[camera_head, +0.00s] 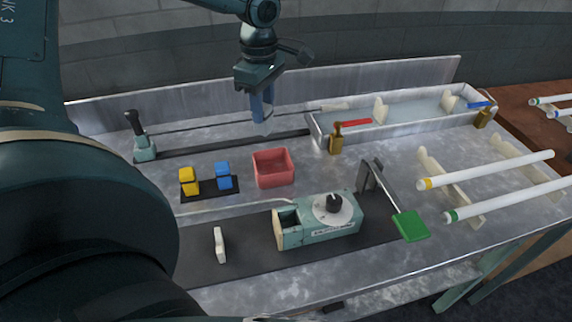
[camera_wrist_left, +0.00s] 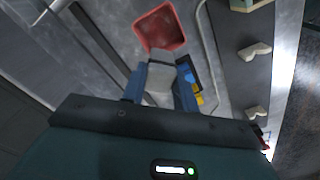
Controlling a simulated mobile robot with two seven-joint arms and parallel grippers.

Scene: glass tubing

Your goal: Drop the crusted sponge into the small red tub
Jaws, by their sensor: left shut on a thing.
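The small red tub (camera_head: 272,181) stands open on the metal bench, near its middle. It also shows in the left wrist view (camera_wrist_left: 144,30), just past the fingertips. My left gripper (camera_head: 262,118) hangs above the bench, pointing down, and shows behind the tub in the head view. Its blue fingers (camera_wrist_left: 160,88) are shut on a pale grey block, which looks like the crusted sponge (camera_wrist_left: 160,78). The sponge is held clear of the tub. In the head view the fingers mostly hide it. My right gripper is not in view.
Yellow and blue blocks (camera_head: 222,176) stand on a dark strip left of the tub. A pale green device (camera_head: 318,226) with a black knob stands in front. A long metal trough (camera_head: 321,132) lies behind right. White tubes (camera_head: 495,170) rest on stands at right.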

